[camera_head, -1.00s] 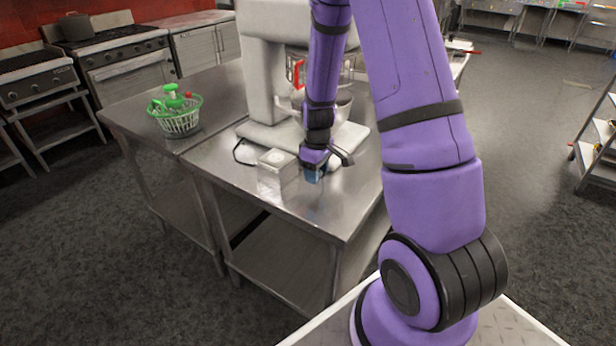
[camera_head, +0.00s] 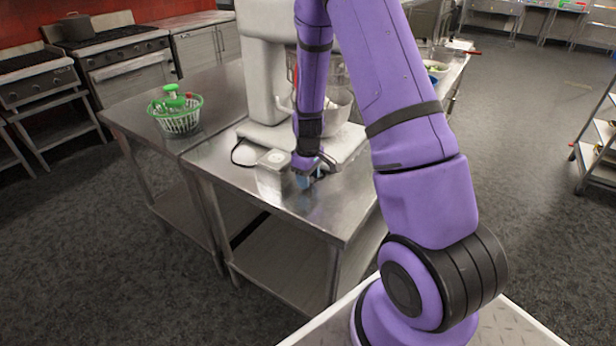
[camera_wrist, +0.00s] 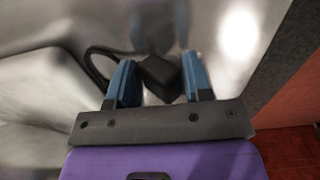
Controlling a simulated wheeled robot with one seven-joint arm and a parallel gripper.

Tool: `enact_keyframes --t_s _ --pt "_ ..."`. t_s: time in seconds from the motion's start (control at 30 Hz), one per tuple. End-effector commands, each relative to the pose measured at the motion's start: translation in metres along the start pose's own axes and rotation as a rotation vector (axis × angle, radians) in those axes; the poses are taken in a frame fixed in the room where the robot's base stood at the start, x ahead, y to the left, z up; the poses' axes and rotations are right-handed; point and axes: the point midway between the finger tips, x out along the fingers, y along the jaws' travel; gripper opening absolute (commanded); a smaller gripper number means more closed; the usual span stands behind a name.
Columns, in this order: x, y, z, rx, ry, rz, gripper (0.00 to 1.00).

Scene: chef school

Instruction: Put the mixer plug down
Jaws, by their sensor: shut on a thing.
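The mixer plug (camera_wrist: 160,75) is a dark block between the two blue fingers of my gripper (camera_wrist: 160,80) in the wrist view. Its dark cord (camera_wrist: 98,58) loops off to the left. In the head view my gripper (camera_head: 305,180) points down just above the steel table (camera_head: 325,215), close to its front edge. The plug is hidden there behind the fingers. I cannot tell whether the plug touches the tabletop. The white stand mixer (camera_head: 264,80) stands behind my gripper.
A metal box with a round white top (camera_head: 273,168) stands just left of my gripper. A green and white basket (camera_head: 177,113) is on the table further left. A bowl with food (camera_head: 436,69) is at the back right. Bare tabletop lies in front of the gripper.

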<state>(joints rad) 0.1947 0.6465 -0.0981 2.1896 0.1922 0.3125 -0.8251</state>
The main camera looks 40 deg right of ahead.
Motion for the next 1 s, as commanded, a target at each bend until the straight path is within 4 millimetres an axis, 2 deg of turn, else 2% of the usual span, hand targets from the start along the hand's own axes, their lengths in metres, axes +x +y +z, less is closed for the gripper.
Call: enact_keyframes --t_s 0.47,0.5,0.6,0.87,1.0 --pt "0.010 0.000 0.000 0.001 0.000 0.000 0.08" --pt "0.010 0.000 0.000 0.001 0.000 0.000 0.53" --pt "0.010 0.000 0.000 0.001 0.000 0.000 0.72" --pt "0.009 0.000 0.000 0.001 0.000 0.000 0.72" --pt "-0.002 0.000 -0.001 0.000 0.002 0.002 0.72"
